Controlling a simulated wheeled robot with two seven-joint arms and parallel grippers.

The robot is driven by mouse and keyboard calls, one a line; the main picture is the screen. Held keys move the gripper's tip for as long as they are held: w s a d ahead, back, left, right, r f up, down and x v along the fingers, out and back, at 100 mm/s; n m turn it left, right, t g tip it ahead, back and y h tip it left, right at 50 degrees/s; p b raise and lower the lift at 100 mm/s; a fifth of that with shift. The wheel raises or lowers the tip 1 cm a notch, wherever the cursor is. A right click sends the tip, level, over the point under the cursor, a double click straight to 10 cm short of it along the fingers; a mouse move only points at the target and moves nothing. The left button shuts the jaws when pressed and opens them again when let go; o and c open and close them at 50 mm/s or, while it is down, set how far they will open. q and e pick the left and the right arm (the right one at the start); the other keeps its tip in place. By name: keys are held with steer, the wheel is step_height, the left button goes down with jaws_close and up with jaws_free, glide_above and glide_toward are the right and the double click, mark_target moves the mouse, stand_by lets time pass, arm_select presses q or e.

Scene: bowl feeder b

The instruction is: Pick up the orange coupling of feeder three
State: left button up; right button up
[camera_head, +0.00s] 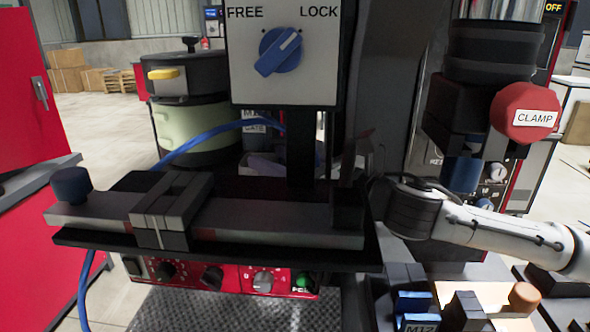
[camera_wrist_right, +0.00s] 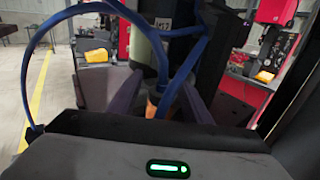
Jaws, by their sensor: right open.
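The orange coupling (camera_wrist_right: 151,107) shows as a small orange patch low between my right gripper's fingers in the right wrist view, partly covered by a blue hose (camera_wrist_right: 183,75). My right gripper (camera_wrist_right: 160,90) is open, one dark purple-grey finger on each side of the coupling and hose. Contact with either cannot be made out. In the head view my right arm comes in from the right, and its gripper is mostly hidden behind the dark post; the coupling cannot be made out there. My left gripper is not in view.
A FREE/LOCK panel with a blue knob (camera_head: 280,51) hangs above. A grey rail (camera_head: 285,222) with a sliding block crosses in front. A red CLAMP knob (camera_head: 525,112) is at right. A blue hose (camera_head: 205,141) arches left past a pale green canister (camera_head: 193,128).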

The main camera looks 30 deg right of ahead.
jaws_close()
